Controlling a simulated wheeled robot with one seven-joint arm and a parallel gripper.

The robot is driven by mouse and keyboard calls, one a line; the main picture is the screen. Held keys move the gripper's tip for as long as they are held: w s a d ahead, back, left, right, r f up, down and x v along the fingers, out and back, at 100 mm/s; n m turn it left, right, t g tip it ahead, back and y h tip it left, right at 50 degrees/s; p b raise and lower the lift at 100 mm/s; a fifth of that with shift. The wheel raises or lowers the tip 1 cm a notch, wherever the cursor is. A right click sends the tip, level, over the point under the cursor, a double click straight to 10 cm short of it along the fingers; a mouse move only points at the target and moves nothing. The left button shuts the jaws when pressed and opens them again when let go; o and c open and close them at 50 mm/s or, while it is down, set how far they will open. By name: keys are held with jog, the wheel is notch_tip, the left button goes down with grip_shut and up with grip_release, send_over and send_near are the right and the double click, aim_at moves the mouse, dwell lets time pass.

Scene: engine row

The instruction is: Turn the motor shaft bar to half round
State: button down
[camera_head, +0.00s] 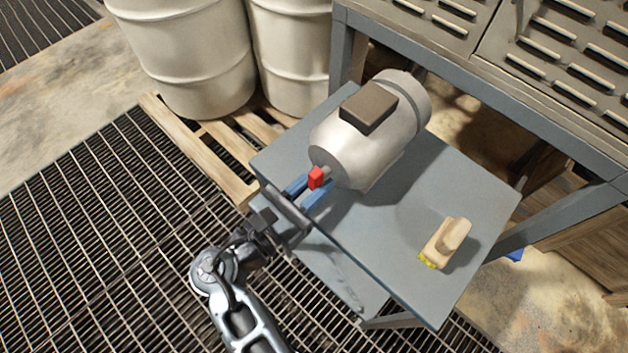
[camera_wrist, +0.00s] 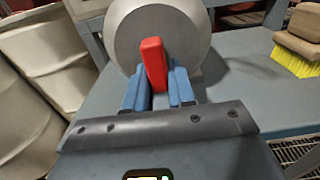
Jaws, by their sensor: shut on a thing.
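The motor (camera_head: 368,140), a pale grey cylinder with a dark box on top, lies on the grey table. Its red shaft bar (camera_head: 317,178) sticks out at the front end. In the wrist view the bar (camera_wrist: 154,64) stands nearly upright, tilted slightly, before the motor's round end face (camera_wrist: 125,38). My gripper (camera_wrist: 160,88) has its blue fingers on either side of the bar and is shut on it. In the head view my gripper (camera_head: 307,189) reaches the bar from the lower left. The fingers partly hide the bar's lower part.
A wooden brush (camera_head: 449,238) with yellow bristles lies on the table (camera_head: 395,262) at the right. Pale drums (camera_head: 190,55) stand on a wooden pallet (camera_head: 205,160) at the back left. A louvred metal cabinet (camera_head: 520,60) rises behind. The table's front right is otherwise clear.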

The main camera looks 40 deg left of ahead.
jog(key=shift+s+f, duration=0.1)
jog(key=shift+f, duration=0.05)
jog(key=c, duration=1)
grip_release()
jog(key=shift+c, duration=0.2)
jog(key=s+b, duration=0.1)
jog(key=s, duration=0.6)
jog(key=shift+s+a, duration=0.3)
jog(key=shift+s, duration=0.05)
